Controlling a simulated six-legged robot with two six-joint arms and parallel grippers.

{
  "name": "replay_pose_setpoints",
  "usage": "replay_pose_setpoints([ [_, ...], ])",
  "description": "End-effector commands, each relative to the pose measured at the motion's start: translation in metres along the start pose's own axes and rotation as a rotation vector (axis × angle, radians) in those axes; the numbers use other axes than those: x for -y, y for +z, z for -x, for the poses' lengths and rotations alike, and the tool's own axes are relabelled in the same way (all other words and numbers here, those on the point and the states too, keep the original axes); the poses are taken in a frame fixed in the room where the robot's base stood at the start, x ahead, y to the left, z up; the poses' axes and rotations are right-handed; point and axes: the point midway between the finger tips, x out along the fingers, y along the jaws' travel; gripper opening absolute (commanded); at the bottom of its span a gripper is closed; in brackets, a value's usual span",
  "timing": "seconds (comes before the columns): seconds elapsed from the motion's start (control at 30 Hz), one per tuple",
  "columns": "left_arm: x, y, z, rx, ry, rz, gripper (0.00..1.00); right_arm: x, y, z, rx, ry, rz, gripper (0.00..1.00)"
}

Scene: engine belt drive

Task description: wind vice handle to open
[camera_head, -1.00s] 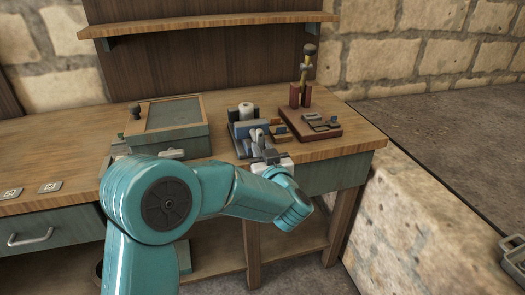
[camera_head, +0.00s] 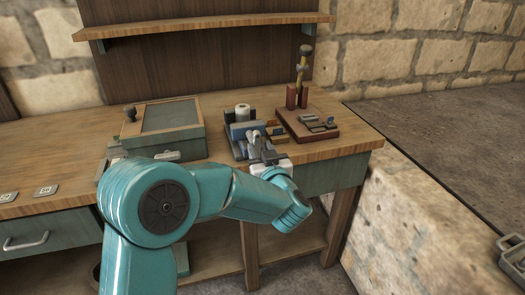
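The vice (camera_head: 239,130) is a small blue and dark grey block near the front edge of the workbench. A white cylinder (camera_head: 243,111) stands upright at it, and I cannot tell whether the jaws grip it. My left gripper (camera_head: 258,144) is at the front of the vice, at the bench edge, where the vice handle would be. Light grey parts show there, but handle and fingertips are too small and overlapped to separate. I cannot tell whether the fingers are closed on the handle. My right gripper is not in view.
A green box with a wooden-framed lid (camera_head: 165,122) stands left of the vice. A red-brown board (camera_head: 308,126) with small parts and an upright brass-coloured tool (camera_head: 302,70) is to the right. A shelf (camera_head: 205,25) runs above. A grey object (camera_head: 512,255) shows at the lower right edge.

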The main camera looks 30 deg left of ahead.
Motion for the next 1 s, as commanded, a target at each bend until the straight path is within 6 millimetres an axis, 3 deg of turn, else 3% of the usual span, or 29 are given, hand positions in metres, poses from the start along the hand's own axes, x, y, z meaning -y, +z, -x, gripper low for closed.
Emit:
replay_pose_setpoints([
  [0.03, 0.009, -0.01, -0.009, -0.02, -0.03, 0.02, 0.47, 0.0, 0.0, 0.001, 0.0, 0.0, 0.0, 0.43],
  [0.23, 0.009, -0.01, -0.009, -0.02, -0.03, 0.02, 0.47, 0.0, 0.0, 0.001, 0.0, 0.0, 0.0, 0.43],
  [0.4, 0.008, -0.01, 0.002, -0.019, -0.027, 0.019, 0.47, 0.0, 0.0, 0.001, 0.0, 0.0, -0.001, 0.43],
  [1.0, -0.002, -0.005, 0.148, -0.012, 0.0, 0.0, 0.47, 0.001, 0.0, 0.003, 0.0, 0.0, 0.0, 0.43],
])
